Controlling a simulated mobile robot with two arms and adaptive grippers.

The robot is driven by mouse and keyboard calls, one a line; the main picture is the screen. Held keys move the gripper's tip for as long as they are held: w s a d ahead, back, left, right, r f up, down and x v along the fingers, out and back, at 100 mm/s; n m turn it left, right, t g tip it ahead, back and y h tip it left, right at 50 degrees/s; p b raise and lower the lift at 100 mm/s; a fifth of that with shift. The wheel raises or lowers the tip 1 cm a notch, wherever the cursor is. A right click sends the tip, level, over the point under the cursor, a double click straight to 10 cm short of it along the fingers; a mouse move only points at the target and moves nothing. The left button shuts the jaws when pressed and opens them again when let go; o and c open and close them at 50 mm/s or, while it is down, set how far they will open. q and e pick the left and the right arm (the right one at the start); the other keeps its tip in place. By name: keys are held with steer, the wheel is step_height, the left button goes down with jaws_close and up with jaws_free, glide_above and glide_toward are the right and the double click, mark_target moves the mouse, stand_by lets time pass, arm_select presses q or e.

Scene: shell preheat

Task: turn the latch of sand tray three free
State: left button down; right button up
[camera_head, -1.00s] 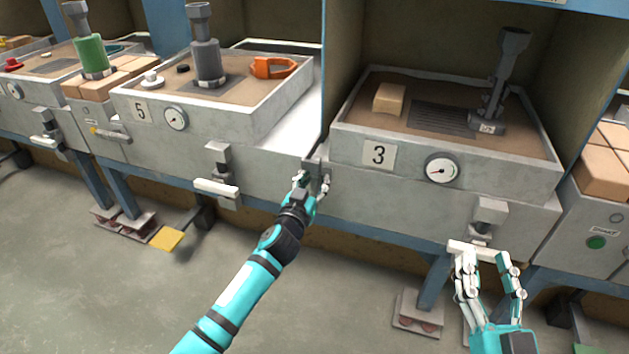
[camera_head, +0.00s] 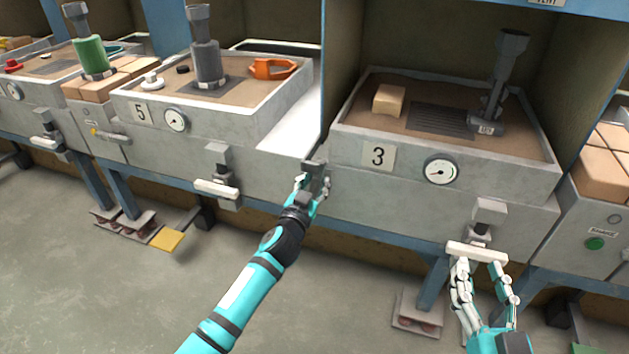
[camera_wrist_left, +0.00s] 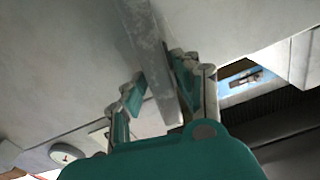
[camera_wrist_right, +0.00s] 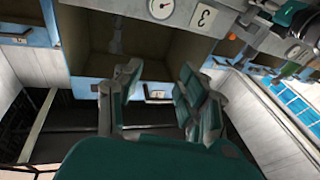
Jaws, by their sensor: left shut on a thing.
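Sand tray three (camera_head: 345,150) is a grey box with a "3" plate (camera_head: 378,156), a round gauge and brown sand inside. Its latch (camera_head: 315,172) is a grey bar at the tray's left front corner. My left gripper (camera_head: 312,186) is shut on this latch; in the left wrist view the latch bar (camera_wrist_left: 155,65) runs between the fingers, partly hidden by them. My right gripper (camera_head: 481,268) is below the white handle bar (camera_head: 477,252) under the gauge. Its fingers stand apart in the right wrist view (camera_wrist_right: 158,95). Contact with the handle cannot be told.
Tray five (camera_head: 240,115) stands to the left with its own white handle (camera_head: 216,188). A sand-coloured block (camera_head: 389,99) and a dark grey funnel piece (camera_head: 500,80) sit in tray three. A blue rail runs below. A yellow pedal (camera_head: 167,239) is near the floor.

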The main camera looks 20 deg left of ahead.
arm_select(q)
steer(key=m, duration=0.2)
steer(key=shift+d+m+p, duration=0.2)
steer(key=shift+m+p, duration=0.1)
steer(key=shift+m, duration=0.1)
steer(key=shift+d+f+m, duration=0.1)
steer(key=shift+f+m, duration=0.05)
steer(key=shift+m, duration=0.65)
steer(key=m, duration=0.3)
steer(key=shift+d+f+m, duration=0.15)
steer(key=shift+d+m, duration=0.05)
steer(key=shift+m, duration=0.2)
steer(key=m, duration=0.4)
steer(key=shift+s+f, duration=0.1)
steer(key=shift+f, duration=0.1)
steer(key=shift+d+f+m, duration=0.1)
steer(key=shift+m, duration=1.6)
arm_select(e)
steer(key=shift+s+d+f+g+h, duration=0.15)
steer(key=shift+f+g, duration=0.3)
steer(key=shift+f, duration=0.25)
steer(key=shift+w+d+f+g+h, duration=0.1)
steer(key=shift+f+g+h, duration=0.1)
steer(key=shift+f+g, duration=0.45)
steer(key=shift+s+d+f+g+h, duration=0.15)
steer(key=shift+f+g, duration=0.15)
steer(key=shift+f, duration=0.5)
steer(key=shift+a, duration=0.1)
